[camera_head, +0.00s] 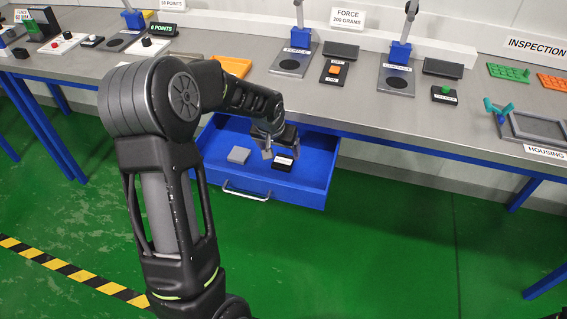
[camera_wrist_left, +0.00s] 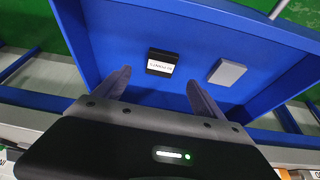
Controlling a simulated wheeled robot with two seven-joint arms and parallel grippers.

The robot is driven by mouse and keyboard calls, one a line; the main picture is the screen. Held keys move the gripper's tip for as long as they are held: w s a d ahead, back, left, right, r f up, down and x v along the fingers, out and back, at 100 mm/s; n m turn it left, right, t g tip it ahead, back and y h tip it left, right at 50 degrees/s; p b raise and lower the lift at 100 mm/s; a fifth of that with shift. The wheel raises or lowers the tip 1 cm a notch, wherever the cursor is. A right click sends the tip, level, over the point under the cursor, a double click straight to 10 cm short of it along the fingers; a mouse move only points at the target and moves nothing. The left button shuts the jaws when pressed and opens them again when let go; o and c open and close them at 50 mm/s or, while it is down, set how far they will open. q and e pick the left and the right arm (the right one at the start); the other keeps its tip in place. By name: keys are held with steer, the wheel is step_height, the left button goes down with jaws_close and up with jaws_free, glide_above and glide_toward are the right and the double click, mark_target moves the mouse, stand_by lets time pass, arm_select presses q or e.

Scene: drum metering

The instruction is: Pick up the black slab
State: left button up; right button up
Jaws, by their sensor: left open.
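The black slab (camera_head: 283,164) has a white label and lies in an open blue drawer (camera_head: 313,187), toward its right side in the head view. In the left wrist view the black slab (camera_wrist_left: 162,56) lies ahead of the fingers, between their lines. My left gripper (camera_head: 281,149) reaches down into the drawer just behind the slab. In the left wrist view the left gripper (camera_wrist_left: 158,88) is open with nothing between its fingers. The slab appears apart from both fingers. My right gripper is not in view.
A grey slab (camera_head: 238,155) lies in the drawer left of the black one; it also shows in the left wrist view (camera_wrist_left: 226,72). The drawer walls surround both. The grey workbench (camera_head: 430,115) stands above with several stations on it. Green floor in front is clear.

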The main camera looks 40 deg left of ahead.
mark_target(283, 161)
arm_select(q)
steer(key=shift+x, duration=1.25)
steer(key=shift+f, duration=0.1)
steer(key=p+x, duration=0.1)
steer(key=x, duration=0.4)
steer(key=shift+a, duration=0.1)
steer(key=shift+c, duration=0.3)
steer(key=c, duration=1.4)
step_height(283, 161, up, 10)
steer(key=shift+b, duration=0.3)
